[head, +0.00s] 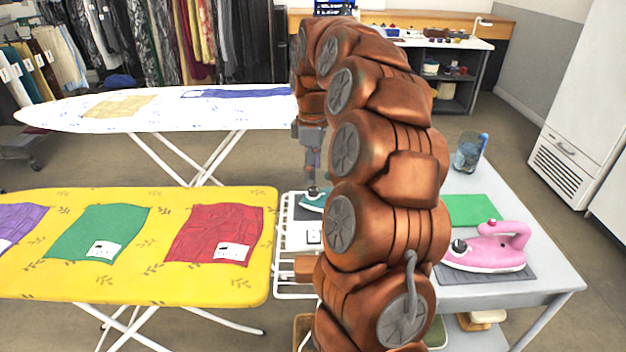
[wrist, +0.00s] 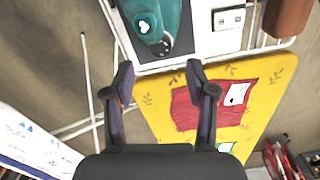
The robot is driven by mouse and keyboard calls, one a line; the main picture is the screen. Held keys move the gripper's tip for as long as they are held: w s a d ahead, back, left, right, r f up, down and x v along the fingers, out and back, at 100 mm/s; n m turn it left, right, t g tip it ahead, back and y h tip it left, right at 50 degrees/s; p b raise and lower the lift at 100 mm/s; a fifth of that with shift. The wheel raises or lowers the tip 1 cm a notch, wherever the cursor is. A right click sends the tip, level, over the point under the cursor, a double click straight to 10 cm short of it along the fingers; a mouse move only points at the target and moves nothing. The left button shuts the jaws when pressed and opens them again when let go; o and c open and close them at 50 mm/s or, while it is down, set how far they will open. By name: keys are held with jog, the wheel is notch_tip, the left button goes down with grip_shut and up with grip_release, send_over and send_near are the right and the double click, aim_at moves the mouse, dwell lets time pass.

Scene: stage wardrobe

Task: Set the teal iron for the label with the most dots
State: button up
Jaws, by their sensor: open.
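The teal iron (head: 313,201) sits on the white rest at the right end of the yellow ironing board, partly hidden by my arm in the head view. In the wrist view the iron (wrist: 150,18) shows at the top, with a dark dial near its end. My gripper (head: 313,172) is above the iron, open and empty; its fingertips (wrist: 160,78) are apart in the wrist view. The red cloth (head: 214,228) and the green cloth (head: 90,228) each bear a white label; the dots are too small to count. A purple cloth (head: 12,222) is cut by the left edge.
A pink iron (head: 490,250) stands on a grey pad on the table (head: 545,270) at right, with a clear blue-tinted cup (head: 470,152) behind. A white ironing board (head: 60,112) is at the back. A white switch plate (wrist: 228,18) lies beside the teal iron.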

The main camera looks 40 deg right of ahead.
aim_at(313, 189)
notch_tip(313, 189, up, 7)
dwell(0.4)
dwell(0.8)
jog(key=s+a+f+m+g, duration=0.1)
jog(key=s+a+f, duration=0.1)
jog(key=s+a, duration=0.55)
jog(key=s+a+f+m, duration=0.15)
jog(key=s+a, duration=0.25)
jog(key=a, duration=0.7)
jog(key=s+a+f+m, duration=0.2)
jog(key=s+f, duration=0.1)
jog(key=s, duration=0.4)
jog(key=s+a+f+m+g, duration=0.1)
jog(key=s+a+f+m, duration=0.1)
jog(key=s+f, duration=0.3)
jog(key=s+a+f+m, duration=0.2)
jog(key=s, duration=0.6)
notch_tip(313, 189, up, 13)
jog(key=p, duration=1.2)
jog(key=shift+w, duration=0.3)
